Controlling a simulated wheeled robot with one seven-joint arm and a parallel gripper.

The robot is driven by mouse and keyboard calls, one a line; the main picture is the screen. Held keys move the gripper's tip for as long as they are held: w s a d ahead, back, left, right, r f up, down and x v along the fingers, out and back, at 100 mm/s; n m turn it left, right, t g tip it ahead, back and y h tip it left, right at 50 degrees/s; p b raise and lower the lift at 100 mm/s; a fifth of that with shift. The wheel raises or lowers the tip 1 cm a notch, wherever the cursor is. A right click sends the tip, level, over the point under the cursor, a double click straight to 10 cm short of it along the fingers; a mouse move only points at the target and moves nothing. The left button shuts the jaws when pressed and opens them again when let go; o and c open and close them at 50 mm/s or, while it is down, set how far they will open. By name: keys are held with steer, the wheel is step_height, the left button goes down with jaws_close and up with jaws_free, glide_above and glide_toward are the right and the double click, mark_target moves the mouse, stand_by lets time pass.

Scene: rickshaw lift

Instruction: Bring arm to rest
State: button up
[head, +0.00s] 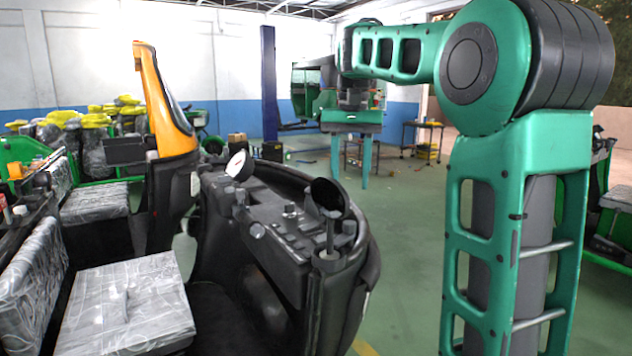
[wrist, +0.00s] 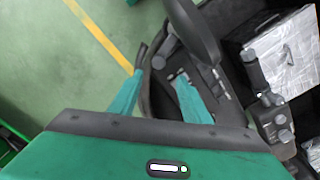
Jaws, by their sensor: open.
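My arm (head: 520,190) is green with dark joints. It rises at the right of the head view and reaches left across the top. My gripper (head: 350,174) hangs from its end, pointing down, with its two green fingers apart and nothing between them. In the wrist view my gripper (wrist: 160,76) also shows both fingers spread, above or near the black vehicle front; the exact height is hard to tell.
A plastic-wrapped seat (head: 125,305) is at the lower left. An orange-framed windshield (head: 165,105) rises behind. Green floor (head: 405,215) lies open between dashboard and arm.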

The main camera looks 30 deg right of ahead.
steer(key=s+a+f+n, duration=0.2)
steer(key=s+f, duration=2.2)
steer(key=s, duration=0.4)
steer(key=shift+s+f, duration=0.15)
steer(key=shift+f, duration=0.05)
steer(key=shift+a, duration=0.1)
